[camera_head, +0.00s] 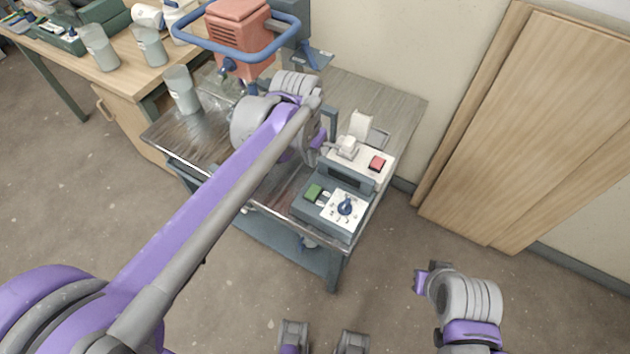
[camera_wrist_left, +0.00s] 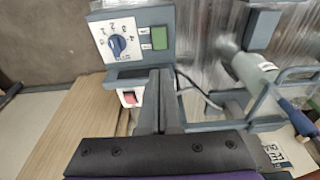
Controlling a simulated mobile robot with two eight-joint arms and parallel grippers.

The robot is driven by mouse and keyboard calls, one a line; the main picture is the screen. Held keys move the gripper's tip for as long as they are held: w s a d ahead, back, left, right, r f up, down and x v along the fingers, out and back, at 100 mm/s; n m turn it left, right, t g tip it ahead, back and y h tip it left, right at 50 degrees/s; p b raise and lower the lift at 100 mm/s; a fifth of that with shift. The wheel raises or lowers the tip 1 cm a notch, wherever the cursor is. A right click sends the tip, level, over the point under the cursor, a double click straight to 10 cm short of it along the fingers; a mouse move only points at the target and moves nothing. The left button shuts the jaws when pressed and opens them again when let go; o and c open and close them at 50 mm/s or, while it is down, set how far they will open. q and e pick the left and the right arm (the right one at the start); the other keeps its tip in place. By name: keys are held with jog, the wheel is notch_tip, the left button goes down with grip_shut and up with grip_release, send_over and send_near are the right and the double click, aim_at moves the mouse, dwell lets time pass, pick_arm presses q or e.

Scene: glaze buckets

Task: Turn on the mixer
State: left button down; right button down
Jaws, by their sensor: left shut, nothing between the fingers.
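The mixer (camera_head: 240,30) has a red-orange motor head and a blue ring handle, and stands at the back of a metal cart. Its grey control box (camera_head: 328,205) is at the cart's front right, with a green button (camera_head: 313,193), a blue dial (camera_head: 345,206) and a red switch (camera_head: 377,163) on a white plate. In the left wrist view the dial (camera_wrist_left: 117,45), green button (camera_wrist_left: 159,38) and red switch (camera_wrist_left: 130,97) show. My left gripper (camera_wrist_left: 160,74) is shut and empty, right beside the red switch in that view; contact cannot be told. My right gripper's fingers cannot be made out.
A wooden bench (camera_head: 130,75) with more containers is at the left. Wooden boards (camera_head: 530,130) lean on the wall at the right.

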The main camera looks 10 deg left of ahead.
aim_at(316, 187)
pick_arm(q)
jog(key=f, duration=0.4)
jog(key=w+f, duration=0.1)
jog(key=f, duration=0.3)
jog(key=w+f+b, duration=0.1)
jog(key=f, duration=0.4)
jog(key=shift+d, duration=0.4)
